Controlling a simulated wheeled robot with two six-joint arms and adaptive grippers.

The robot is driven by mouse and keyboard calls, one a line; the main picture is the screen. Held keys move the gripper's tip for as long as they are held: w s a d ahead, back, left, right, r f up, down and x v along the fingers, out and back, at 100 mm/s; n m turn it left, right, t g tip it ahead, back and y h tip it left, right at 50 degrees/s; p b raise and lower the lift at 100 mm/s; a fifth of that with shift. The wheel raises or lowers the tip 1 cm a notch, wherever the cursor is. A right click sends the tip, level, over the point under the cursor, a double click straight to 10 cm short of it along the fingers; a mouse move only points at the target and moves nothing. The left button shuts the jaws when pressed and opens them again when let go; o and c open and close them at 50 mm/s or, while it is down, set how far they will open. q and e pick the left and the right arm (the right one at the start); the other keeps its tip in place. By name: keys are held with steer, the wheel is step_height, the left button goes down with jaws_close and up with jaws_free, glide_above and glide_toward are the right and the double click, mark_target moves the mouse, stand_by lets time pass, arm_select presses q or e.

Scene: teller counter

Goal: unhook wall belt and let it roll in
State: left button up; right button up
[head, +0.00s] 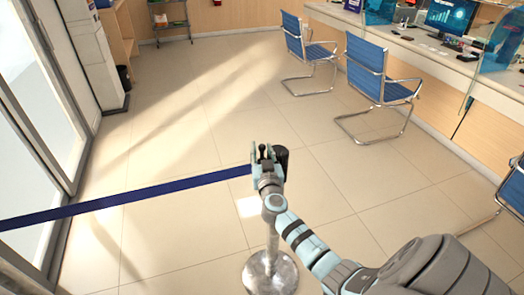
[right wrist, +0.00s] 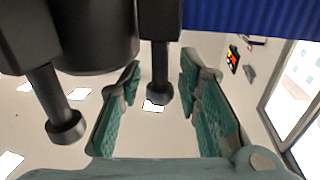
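A dark blue belt (head: 130,196) is stretched from the left edge of the head view to the black top of a post (head: 282,155). The post has a round shiny metal base (head: 270,273) on the floor. My right gripper (head: 263,152) is at the post top, where the belt ends. In the right wrist view the gripper's teal fingers (right wrist: 160,100) are spread apart, with a black peg (right wrist: 158,92) between them and room on both sides. A second black peg (right wrist: 66,125) is outside, left of the fingers. The belt (right wrist: 250,15) crosses the top right. My left gripper is not in view.
Blue chairs (head: 366,68) stand along the counter (head: 420,48) at the right. Glass doors (head: 38,100) are at the left, with a white cabinet (head: 92,55) behind them. The tiled floor between is clear.

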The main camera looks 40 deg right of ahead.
steer(key=shift+w+d, duration=0.1)
steer(key=shift+w, duration=0.05)
steer(key=shift+c, duration=0.3)
jaws_close()
steer(key=shift+f, duration=0.1)
